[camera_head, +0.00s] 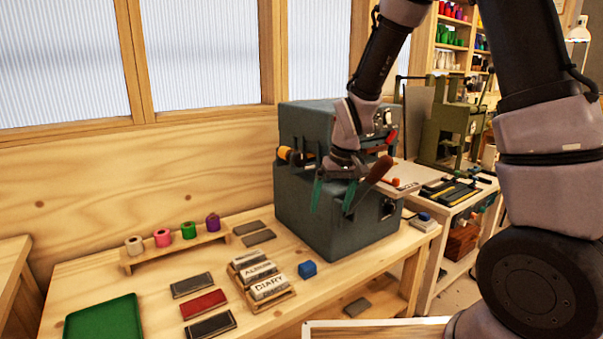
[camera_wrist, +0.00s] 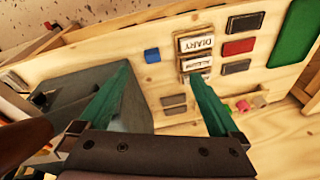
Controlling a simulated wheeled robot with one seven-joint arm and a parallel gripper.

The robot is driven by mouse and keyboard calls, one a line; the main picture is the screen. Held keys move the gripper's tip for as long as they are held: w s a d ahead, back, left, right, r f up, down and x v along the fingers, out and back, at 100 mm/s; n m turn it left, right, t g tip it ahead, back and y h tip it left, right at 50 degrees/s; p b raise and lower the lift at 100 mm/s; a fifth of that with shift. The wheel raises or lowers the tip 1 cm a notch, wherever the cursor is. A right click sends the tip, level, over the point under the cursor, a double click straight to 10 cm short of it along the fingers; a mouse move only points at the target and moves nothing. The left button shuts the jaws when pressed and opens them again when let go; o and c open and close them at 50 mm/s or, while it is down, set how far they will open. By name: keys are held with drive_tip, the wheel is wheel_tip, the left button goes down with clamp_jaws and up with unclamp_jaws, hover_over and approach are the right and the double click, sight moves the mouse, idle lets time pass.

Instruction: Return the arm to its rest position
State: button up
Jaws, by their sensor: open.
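My gripper (camera_head: 333,196) hangs in front of the dark grey-green machine (camera_head: 300,215) in the head view, with its two green fingers spread apart and nothing between them. In the wrist view my gripper (camera_wrist: 160,98) is also open, fingers wide, with the workbench (camera_wrist: 270,85) beyond and below. My arm rises from the gripper to the upper right of the head view. A foil roll stand (camera_head: 180,250) on the bench holds white, pink, green and purple rolls. A wooden holder with blocks marked ALBUM and DIARY (camera_head: 268,287) stands beside a blue cube (camera_head: 307,269).
Grey pads and a red pad (camera_head: 204,304) lie on the bench, with a green tray (camera_head: 103,318) at its left end. A tool with an orange-yellow handle (camera_head: 290,155) sticks out by the machine. Another bench with a green press (camera_head: 450,130) stands to the right.

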drive_tip(key=s+d+r+m+t, duration=0.1)
drive_tip(key=d+r, duration=0.2)
drive_tip(key=r, duration=0.3)
drive_tip(key=s+d+r+m+t, duration=0.1)
drive_tip(key=d+r+m, duration=0.1)
drive_tip(key=d+r, duration=0.3)
drive_tip(key=s+d+r+m+t, duration=0.3)
drive_tip(key=s+d+r, duration=0.6)
drive_tip(key=s+r, duration=0.4)
drive_tip(key=shift+s+d+r+m+t, duration=0.2)
drive_tip(key=shift+r+m+t, duration=0.2)
drive_tip(key=shift+r+m, duration=0.3)
